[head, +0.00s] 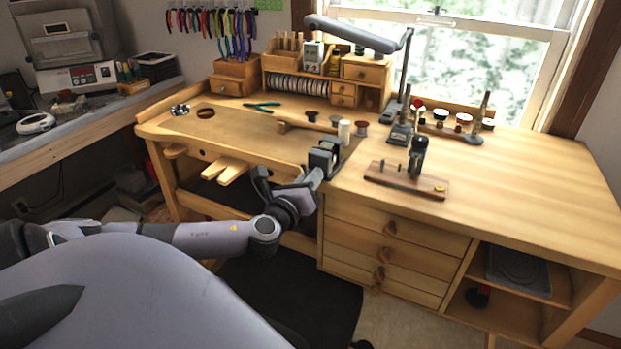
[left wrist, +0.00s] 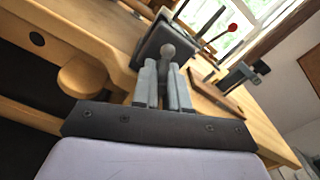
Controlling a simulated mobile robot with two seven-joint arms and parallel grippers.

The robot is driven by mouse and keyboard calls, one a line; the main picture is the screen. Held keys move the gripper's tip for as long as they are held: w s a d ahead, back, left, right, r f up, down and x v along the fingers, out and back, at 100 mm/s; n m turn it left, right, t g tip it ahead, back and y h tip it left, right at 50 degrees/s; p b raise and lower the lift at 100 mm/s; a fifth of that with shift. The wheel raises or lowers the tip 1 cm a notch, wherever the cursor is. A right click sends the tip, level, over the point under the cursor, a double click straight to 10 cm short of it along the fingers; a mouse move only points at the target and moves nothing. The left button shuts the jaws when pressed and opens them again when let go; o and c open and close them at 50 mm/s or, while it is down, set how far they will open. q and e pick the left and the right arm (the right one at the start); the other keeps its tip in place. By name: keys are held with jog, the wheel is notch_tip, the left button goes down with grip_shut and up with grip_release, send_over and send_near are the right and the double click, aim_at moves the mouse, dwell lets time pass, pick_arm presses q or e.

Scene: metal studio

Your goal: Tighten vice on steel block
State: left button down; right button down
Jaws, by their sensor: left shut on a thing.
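The vice (head: 325,157) is a dark grey block-like tool at the front edge of the wooden workbench in the head view. It also shows in the left wrist view (left wrist: 152,44) as a dark plate-like body beyond my fingers. My left gripper (head: 313,177) is at the vice's near side. In the left wrist view its grey fingers (left wrist: 164,84) are shut on the vice handle, whose round grey knob (left wrist: 167,51) shows at the fingertips. I cannot make out the steel block apart from the vice. My right gripper is in neither view.
A tool on a wooden board (head: 378,178) stands right of the vice. A wooden bench pin (head: 226,168) juts from the front edge.

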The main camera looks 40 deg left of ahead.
pick_arm(q)
jog(key=m, duration=0.6)
jog(key=shift+f, duration=0.1)
jog(key=m, duration=0.6)
jog(key=shift+m, duration=0.4)
jog(key=m, duration=1.1)
jog(key=shift+s+f, duration=0.1)
jog(key=shift+m, duration=0.4)
jog(key=c, duration=1.3)
grip_release()
jog(key=shift+o, duration=0.8)
jog(key=shift+s, duration=0.1)
